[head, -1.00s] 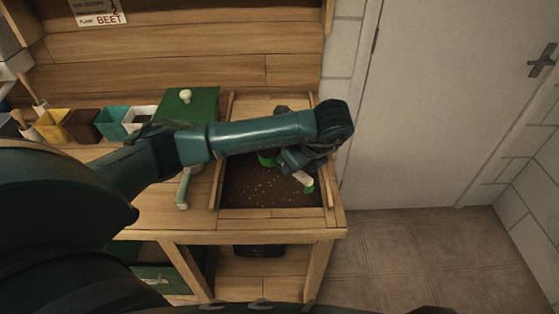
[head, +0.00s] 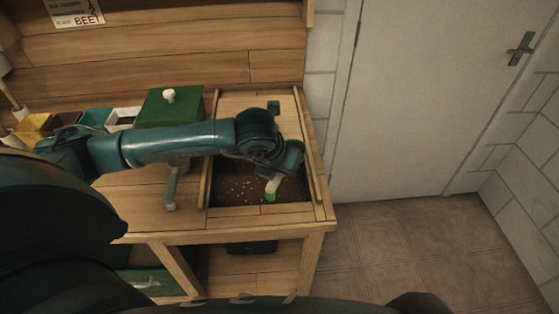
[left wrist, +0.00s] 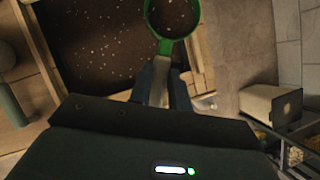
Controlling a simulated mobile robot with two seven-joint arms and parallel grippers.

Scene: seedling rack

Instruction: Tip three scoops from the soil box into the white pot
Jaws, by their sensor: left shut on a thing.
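My left gripper (head: 284,170) is over the right part of the soil box (head: 268,211), a wood-framed box of dark speckled soil. It is shut on the scoop's pale handle (head: 273,185), whose green end points toward the front of the box. In the left wrist view the fingers (left wrist: 164,88) hold the handle, and the green scoop (left wrist: 149,22) has dark speckled soil in its cup. In the head view the cup is mostly hidden behind the gripper. The white pot (head: 123,115) stands left of the green box, partly hidden by my arm. My right gripper is not in view.
Teal (head: 96,117) and yellow (head: 35,127) pots stand further left. A pale green upright handle (head: 171,188) is left of the soil box. Open floor lies to the right.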

